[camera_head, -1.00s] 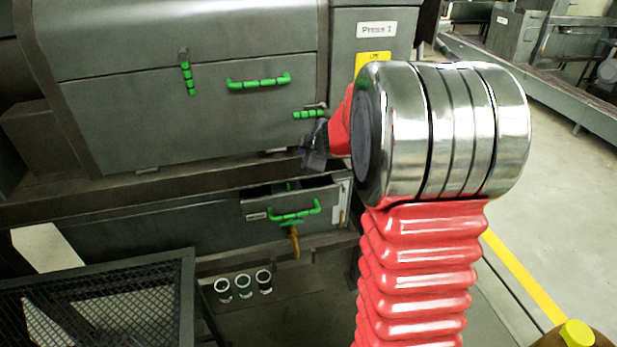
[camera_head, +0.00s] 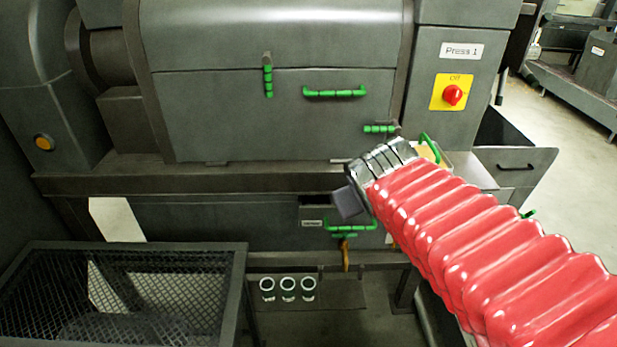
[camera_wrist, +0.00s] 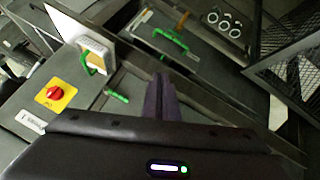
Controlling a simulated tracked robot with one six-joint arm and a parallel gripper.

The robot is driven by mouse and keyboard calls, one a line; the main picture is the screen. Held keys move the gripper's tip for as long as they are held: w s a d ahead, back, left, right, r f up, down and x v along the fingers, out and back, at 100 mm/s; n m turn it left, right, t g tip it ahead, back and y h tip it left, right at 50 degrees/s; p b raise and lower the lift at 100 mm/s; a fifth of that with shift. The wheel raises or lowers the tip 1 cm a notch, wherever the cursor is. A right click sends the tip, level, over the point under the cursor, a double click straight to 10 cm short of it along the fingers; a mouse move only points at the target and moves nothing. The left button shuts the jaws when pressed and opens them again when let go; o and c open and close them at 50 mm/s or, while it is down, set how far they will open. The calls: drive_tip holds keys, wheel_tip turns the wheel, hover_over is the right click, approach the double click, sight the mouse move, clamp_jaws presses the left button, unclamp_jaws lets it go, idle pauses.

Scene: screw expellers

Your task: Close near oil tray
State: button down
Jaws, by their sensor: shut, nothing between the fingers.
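The near oil tray (camera_head: 311,221) is a dark drawer low under Press 1, with a green handle (camera_head: 350,227) on its front. It also shows in the wrist view (camera_wrist: 150,32), with its green handle near the top middle. How far it stands out is hard to tell, as my arm and gripper partly cover its top. My gripper (camera_head: 348,203) is shut and empty, in front of and above the tray in the head view. In the wrist view its dark fingers (camera_wrist: 160,98) are together, apart from the handle.
Press 1 (camera_head: 300,120) has green handles and a red switch (camera_head: 453,95) on yellow. A tan-filled box with a green handle (camera_wrist: 95,55) stands beside the tray area.

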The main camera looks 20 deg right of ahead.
drive_tip(key=s+a+f+g+y, duration=0.2)
drive_tip(key=s+a+f+y, duration=0.1)
drive_tip(key=s+a, duration=0.8)
drive_tip(key=shift+s+f+m+y, duration=0.25)
drive_tip(key=shift+m+y, duration=0.05)
drive_tip(key=shift+y, duration=0.2)
drive_tip(key=shift+d, duration=0.1)
